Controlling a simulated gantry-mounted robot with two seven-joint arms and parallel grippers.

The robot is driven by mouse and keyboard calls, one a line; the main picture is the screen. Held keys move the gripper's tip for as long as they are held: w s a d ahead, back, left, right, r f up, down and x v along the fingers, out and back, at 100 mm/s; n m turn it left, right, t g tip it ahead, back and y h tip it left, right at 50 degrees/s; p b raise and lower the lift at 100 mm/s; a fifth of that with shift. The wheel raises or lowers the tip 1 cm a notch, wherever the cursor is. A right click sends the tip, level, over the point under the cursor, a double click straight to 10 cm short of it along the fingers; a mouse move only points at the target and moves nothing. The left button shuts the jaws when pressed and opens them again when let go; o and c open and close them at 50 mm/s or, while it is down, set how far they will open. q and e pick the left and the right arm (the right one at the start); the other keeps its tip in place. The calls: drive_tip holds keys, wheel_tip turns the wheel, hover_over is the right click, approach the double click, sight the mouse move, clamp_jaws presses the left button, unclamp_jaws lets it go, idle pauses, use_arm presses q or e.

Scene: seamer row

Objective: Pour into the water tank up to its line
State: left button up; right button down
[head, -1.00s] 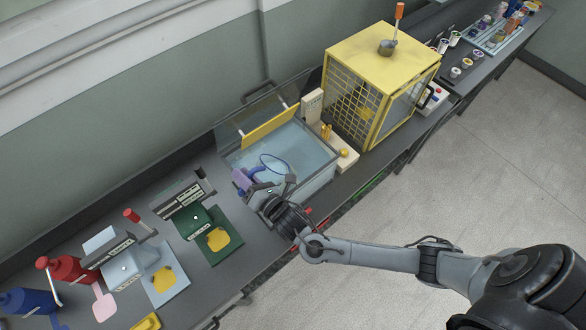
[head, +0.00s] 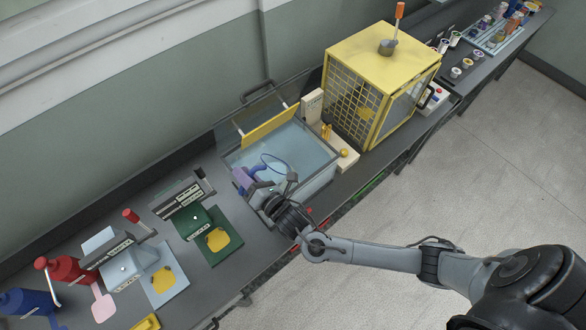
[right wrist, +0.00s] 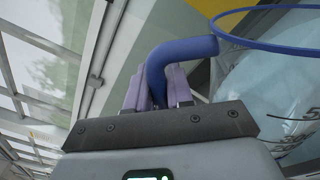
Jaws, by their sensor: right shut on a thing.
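My right gripper (head: 254,180) is shut on the blue handle of a clear jug (head: 273,163), at the near left side of the water tank (head: 318,178). The jug's blue rim shows as a ring over the tank. In the right wrist view the jug's blue handle (right wrist: 178,54) lies between my lilac finger pads, with the clear, marked wall (right wrist: 262,85) at the right. The tank is a clear-walled box with pale blue contents. I cannot make out its line, the jug's level or any stream. My left gripper is not in view.
A yellow panel (head: 270,127) stands at the tank's back edge. A yellow caged machine (head: 384,60) is right of the tank. Green (head: 198,222) and pale blue (head: 132,268) seamers stand to the left, with yellow pieces in front. The floor at the right is open.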

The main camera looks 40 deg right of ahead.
drive_tip(key=shift+r, duration=0.1)
drive_tip(key=shift+d+m, duration=0.15)
drive_tip(key=shift+m, duration=0.15)
idle(0.6)
drive_tip(key=shift+d+r+b, duration=0.1)
drive_tip(key=shift+d+b, duration=0.05)
drive_tip(key=shift+b, duration=0.2)
idle(0.3)
drive_tip(key=shift+d+m, duration=0.1)
drive_tip(key=shift+m, duration=0.2)
idle(0.5)
drive_tip(key=shift+w+d+r+b, duration=0.1)
drive_tip(key=shift+d+b, duration=0.05)
drive_tip(key=shift+b, duration=0.15)
idle(0.3)
drive_tip(key=shift+d+m, duration=0.15)
drive_tip(key=shift+m, duration=0.15)
idle(0.5)
drive_tip(key=shift+d+b, duration=0.15)
drive_tip(key=shift+b, duration=0.15)
idle(0.4)
drive_tip(key=shift+d+r+m, duration=0.1)
drive_tip(key=shift+d+m, duration=0.05)
drive_tip(key=shift+m, duration=0.15)
idle(0.5)
